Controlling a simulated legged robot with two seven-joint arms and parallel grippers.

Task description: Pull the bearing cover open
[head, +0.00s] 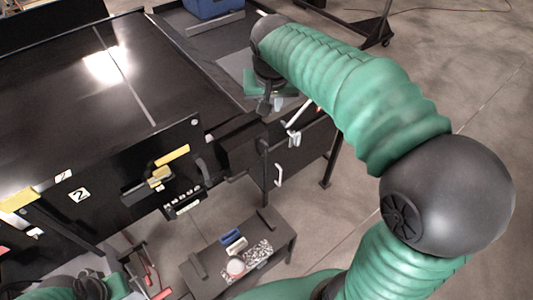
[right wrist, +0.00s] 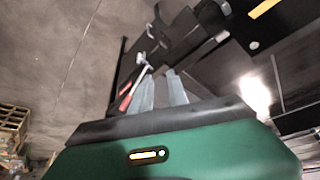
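A black cover panel (head: 305,158) with a white pull handle (head: 278,175) hangs at the end of the black conveyor; I take it for the bearing cover. A white lever (head: 293,136) with a red part stands at its upper edge. My right gripper (head: 278,104) is above the lever, at the conveyor's end. In the right wrist view its two grey fingers (right wrist: 160,88) are apart with nothing between them. The lever (right wrist: 143,62) shows just beyond the fingertips; contact cannot be told. Part of my left arm, with dark gripper parts (head: 92,286), shows at the lower left.
The conveyor belt (head: 75,85) fills the upper left. A low dark bench (head: 212,284) with a blue item (head: 230,237) and a white round item (head: 235,267) stands below the cover. A blue bin (head: 212,7) is at the back. Open floor lies to the right.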

